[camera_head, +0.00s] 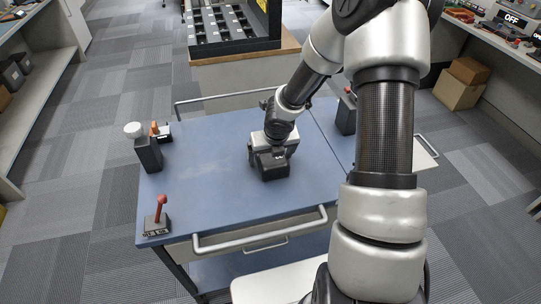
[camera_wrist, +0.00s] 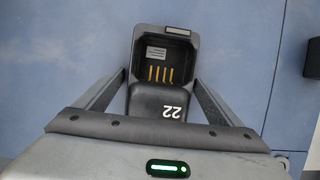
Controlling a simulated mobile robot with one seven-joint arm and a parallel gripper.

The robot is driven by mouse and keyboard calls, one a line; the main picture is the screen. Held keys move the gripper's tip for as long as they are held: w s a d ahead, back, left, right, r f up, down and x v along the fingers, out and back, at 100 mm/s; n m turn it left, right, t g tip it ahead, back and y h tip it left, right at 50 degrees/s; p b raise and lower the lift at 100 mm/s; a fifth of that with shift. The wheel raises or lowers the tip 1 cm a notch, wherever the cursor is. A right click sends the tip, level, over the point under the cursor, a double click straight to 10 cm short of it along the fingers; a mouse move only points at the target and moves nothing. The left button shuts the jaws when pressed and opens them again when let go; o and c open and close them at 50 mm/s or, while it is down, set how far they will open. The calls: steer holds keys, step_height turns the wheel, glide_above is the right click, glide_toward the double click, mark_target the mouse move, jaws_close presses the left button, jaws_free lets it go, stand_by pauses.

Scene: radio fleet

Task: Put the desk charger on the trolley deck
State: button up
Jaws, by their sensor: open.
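The desk charger (camera_wrist: 158,80) is a black unit with an open pocket, gold contacts and the number 22. In the head view the charger (camera_head: 272,168) appears to rest upright on the blue trolley deck (camera_head: 215,190), near its middle. The deck also fills the background of the wrist view (camera_wrist: 60,60). My gripper (camera_wrist: 160,78) is open, with one finger on each side of the charger's near part. In the head view my gripper (camera_head: 275,145) is low over the charger and hides part of it. Finger contact cannot be told.
A black box with a white knob (camera_head: 148,150) and a small orange-topped item (camera_head: 160,131) stand at the deck's left. A red-handled device (camera_head: 157,219) sits at the front left corner. A dark device (camera_head: 346,115) stands at the right. A handrail (camera_head: 262,234) edges the front.

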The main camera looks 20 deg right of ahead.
steer(key=shift+r, duration=0.1)
steer(key=shift+r+p, duration=0.25)
steer(key=shift+p, duration=0.05)
steer(key=p+v, duration=0.6)
steer(key=v, duration=0.5)
steer(key=shift+s+r, duration=0.25)
